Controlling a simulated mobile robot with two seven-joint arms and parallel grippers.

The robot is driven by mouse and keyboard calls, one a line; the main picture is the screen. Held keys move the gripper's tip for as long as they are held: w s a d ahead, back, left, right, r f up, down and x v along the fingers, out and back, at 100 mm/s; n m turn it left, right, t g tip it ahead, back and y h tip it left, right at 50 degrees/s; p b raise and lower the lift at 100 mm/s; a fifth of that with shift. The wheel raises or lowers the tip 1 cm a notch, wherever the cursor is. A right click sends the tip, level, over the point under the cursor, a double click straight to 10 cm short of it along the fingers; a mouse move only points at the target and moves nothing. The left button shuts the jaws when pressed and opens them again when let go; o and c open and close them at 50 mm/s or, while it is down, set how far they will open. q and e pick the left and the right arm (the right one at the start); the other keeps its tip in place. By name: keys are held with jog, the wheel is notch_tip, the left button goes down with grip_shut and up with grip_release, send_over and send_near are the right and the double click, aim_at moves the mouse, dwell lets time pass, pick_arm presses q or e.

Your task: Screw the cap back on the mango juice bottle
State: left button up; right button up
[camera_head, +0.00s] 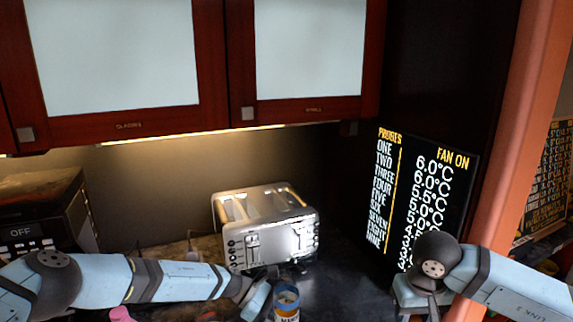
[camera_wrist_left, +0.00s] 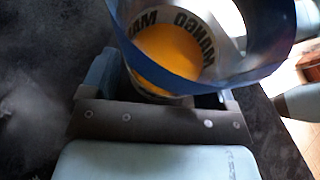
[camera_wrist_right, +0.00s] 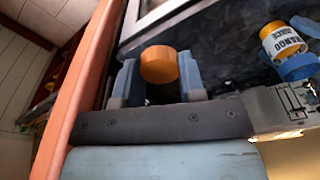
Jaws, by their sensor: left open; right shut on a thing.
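The mango juice bottle (camera_head: 286,303) stands uncapped on the dark counter in front of the toaster. Its open top, with orange juice inside and a blue rim band, fills the upper left wrist view (camera_wrist_left: 185,62). My left gripper (camera_head: 258,300) is open, with its fingers around or close beside the bottle; the right finger is mostly hidden there. My right gripper (camera_wrist_right: 158,82) is shut on the orange cap (camera_wrist_right: 159,64), away to the right of the bottle. The bottle with its mango label also shows in the right wrist view (camera_wrist_right: 283,42).
A silver toaster (camera_head: 268,236) stands right behind the bottle. A black appliance marked OFF (camera_head: 38,228) is at the left. A temperature display (camera_head: 415,190) leans at the right beside an orange pillar (camera_head: 500,170). Cabinets hang above. A pink object (camera_head: 121,313) lies near my left arm.

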pick_arm(q)
jog(key=shift+s+d, duration=0.1)
jog(key=shift+c, duration=0.5)
jog(key=c, duration=0.5)
pick_arm(e)
jog(key=w+a+r, duration=0.3)
jog(key=w+a, duration=0.5)
jog(key=a, duration=0.4)
notch_tip(320, 180, up, 5)
send_over(287, 271)
jog(key=shift+s+f, duration=0.1)
jog(key=shift+f, duration=0.1)
